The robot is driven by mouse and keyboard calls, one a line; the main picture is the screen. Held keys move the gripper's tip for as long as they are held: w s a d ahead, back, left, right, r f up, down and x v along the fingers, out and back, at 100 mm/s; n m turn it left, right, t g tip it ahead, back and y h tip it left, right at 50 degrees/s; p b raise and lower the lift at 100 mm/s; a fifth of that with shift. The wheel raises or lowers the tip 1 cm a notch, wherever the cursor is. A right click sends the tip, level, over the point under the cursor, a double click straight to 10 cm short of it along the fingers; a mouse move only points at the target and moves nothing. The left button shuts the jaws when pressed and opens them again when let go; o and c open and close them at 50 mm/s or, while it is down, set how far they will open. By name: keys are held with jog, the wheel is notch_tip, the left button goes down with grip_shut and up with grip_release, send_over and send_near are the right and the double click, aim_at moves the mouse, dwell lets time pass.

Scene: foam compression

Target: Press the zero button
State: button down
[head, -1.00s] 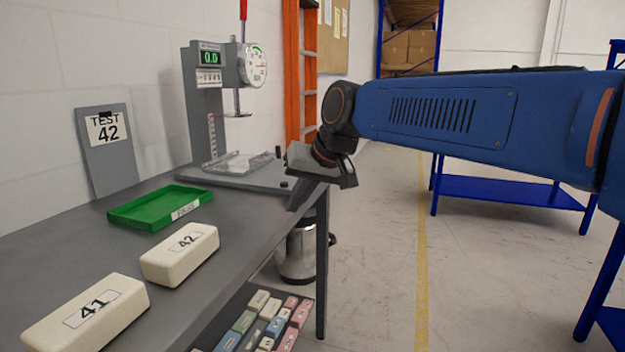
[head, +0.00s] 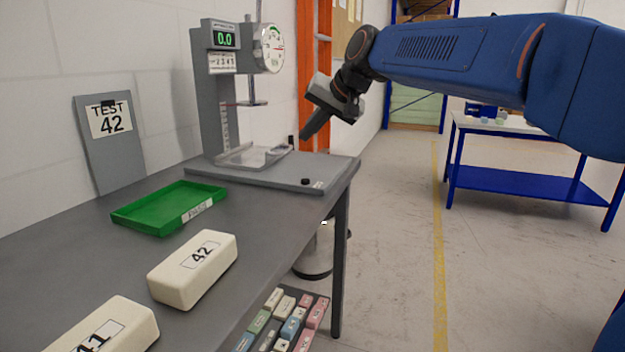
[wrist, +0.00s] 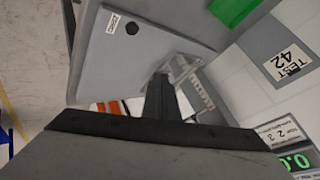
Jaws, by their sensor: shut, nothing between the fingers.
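The press tester (head: 212,115) stands on the grey table, its green display reading 0.0. A small black round button (head: 305,181) sits on the near right corner of its base plate, beside a small white label. The button also shows in the wrist view (wrist: 132,28), with its label beside it, apparently reading ZERO. My gripper (head: 304,136) is shut and empty, pointing down and left. It hangs above the base plate's right side, higher than the button and apart from it. In the wrist view the shut fingers (wrist: 160,80) point toward the plate; the button is clear of them.
A clear tray (head: 252,157) lies under the press plate (head: 252,103). A green tray (head: 165,212) and foam blocks 42 (head: 193,270) and 41 (head: 105,330) lie on the table (head: 75,255). A TEST 42 sign (head: 110,150) leans on the wall. The button's surroundings are clear.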

jog(key=shift+f, duration=4.4)
jog(key=shift+f, duration=0.2)
jog(key=shift+f, duration=0.25)
jog(key=shift+f, duration=0.45)
jog(key=shift+r, duration=0.9)
jog(key=shift+r, duration=2.5)
